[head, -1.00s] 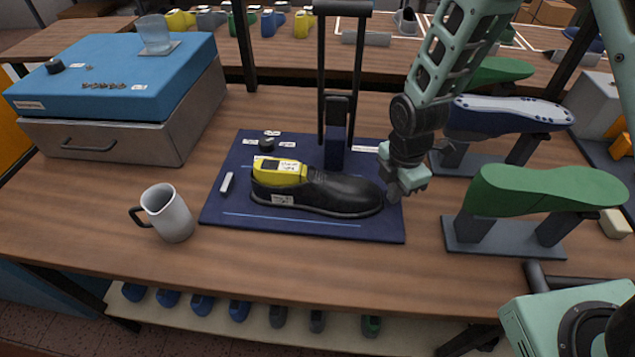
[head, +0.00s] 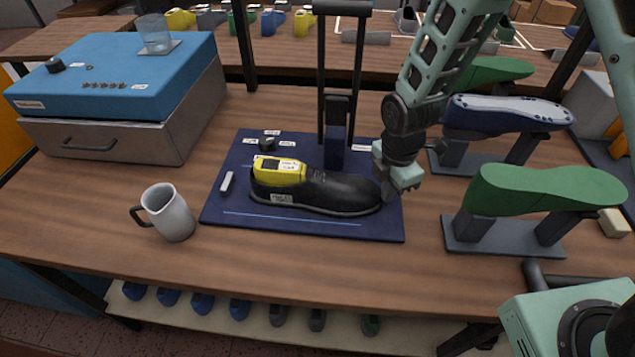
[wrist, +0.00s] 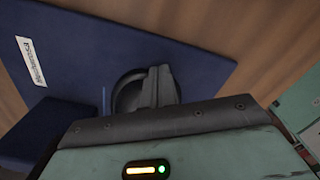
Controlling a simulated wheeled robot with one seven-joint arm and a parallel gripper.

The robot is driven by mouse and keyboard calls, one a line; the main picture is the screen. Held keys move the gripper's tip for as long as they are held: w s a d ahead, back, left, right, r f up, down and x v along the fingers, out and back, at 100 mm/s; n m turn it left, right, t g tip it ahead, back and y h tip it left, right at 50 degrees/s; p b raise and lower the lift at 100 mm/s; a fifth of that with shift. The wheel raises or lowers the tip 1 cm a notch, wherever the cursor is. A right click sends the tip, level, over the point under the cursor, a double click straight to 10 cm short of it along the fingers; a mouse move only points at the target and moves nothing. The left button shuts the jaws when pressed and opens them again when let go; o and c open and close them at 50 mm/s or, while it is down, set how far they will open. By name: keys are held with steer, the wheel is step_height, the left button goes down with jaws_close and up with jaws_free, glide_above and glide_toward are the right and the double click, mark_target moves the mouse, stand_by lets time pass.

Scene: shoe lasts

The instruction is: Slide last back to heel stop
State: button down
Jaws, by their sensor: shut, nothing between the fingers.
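A black shoe (head: 335,193) with a yellow last (head: 279,171) in its open top lies on the dark blue mat (head: 300,229), its toe to the right. My gripper (head: 388,193) is shut and empty, low at the right end of the shoe, against or very close to the toe; I cannot tell if they touch. In the wrist view my dark fingers (wrist: 162,88) overlap the rounded dark toe (wrist: 127,94). A small whitish bar (head: 227,183) stands on the mat just left of the heel, with a gap; I cannot tell if it is the heel stop.
A dark press-like post (head: 337,135) stands behind the shoe. A grey mug (head: 168,212) is at the left front. A green last (head: 545,190) and a navy last (head: 508,115) on stands are to the right. A blue-topped box (head: 115,80) is at the back left.

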mark_target(364, 185)
steer(key=shift+w+a, duration=0.25)
steer(key=shift+a, duration=1.05)
steer(key=shift+w+a, duration=0.25)
steer(key=shift+a, duration=1.05)
steer(key=shift+s+d+r+p, duration=0.1)
steer(key=shift+d+p, duration=0.05)
steer(key=shift+d, duration=0.35)
steer(key=shift+s+d+p, duration=0.1)
steer(key=shift+d+p, duration=0.05)
steer(key=shift+d, duration=0.3)
step_height(364, 185, up, 8)
steer(key=p, duration=0.6)
